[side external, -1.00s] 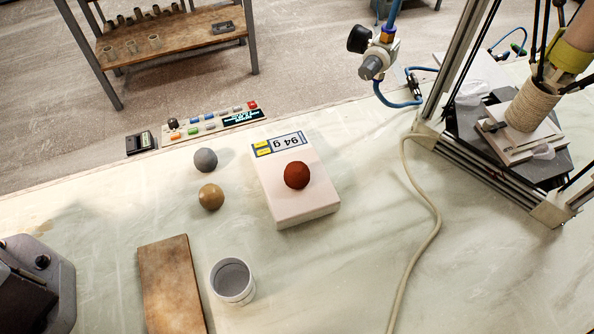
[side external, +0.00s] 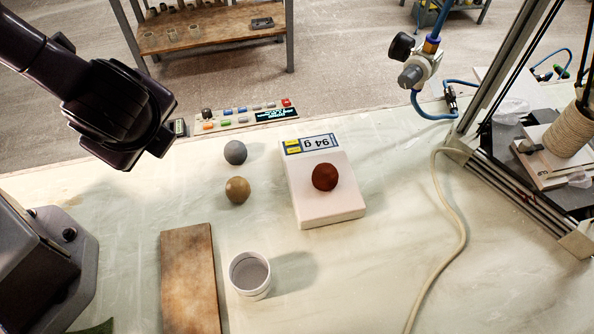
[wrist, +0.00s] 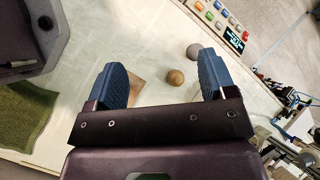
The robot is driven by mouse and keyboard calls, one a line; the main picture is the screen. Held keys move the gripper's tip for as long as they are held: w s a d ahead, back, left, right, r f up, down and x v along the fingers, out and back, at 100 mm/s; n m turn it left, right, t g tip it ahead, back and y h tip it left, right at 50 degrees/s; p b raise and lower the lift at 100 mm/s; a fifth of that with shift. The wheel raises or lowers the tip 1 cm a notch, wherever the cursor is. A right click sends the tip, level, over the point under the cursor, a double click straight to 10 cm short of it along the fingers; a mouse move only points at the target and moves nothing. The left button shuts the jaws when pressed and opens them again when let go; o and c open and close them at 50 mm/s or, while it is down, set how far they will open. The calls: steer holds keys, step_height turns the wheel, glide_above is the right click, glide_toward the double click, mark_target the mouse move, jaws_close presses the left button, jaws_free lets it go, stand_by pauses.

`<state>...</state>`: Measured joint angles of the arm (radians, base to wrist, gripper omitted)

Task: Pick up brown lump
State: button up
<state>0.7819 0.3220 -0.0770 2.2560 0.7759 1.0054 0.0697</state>
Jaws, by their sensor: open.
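A tan-brown round lump (side external: 237,190) rests on the pale table, just in front of a grey round lump (side external: 235,152). A dark red-brown lump (side external: 324,177) sits on the white scale (side external: 335,209), whose display reads 94 g. In the wrist view my gripper (wrist: 162,80) is open and empty, its blue fingers wide apart. The tan-brown lump (wrist: 175,77) appears between the fingers but farther off, nearer the right one; the grey lump (wrist: 193,51) is beyond it. The fingers do not show in the side view.
A wooden board (side external: 190,280) and a white cup (side external: 249,275) lie in front of the lumps. A button panel (side external: 240,117) stands behind them. A grey machine (side external: 45,260) is at left, a hose (side external: 455,215) at right. A green cloth (wrist: 22,112) shows in the wrist view.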

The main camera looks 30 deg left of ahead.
steer(key=d+f+m+t, duration=0.3)
steer(key=d+f+m, duration=0.2)
steer(key=m, duration=0.2)
steer(key=m+t+h, duration=0.7)
steer(key=m, duration=0.5)
glide_toward(322, 177)
steer(key=x, duration=0.4)
steer(key=shift+w+d+f, duration=0.1)
steer(key=shift+w+f, duration=0.05)
steer(key=shift+f, duration=0.05)
steer(key=shift+x, duration=3.1)
steer(key=shift+r, duration=0.1)
steer(key=c, duration=1.1)
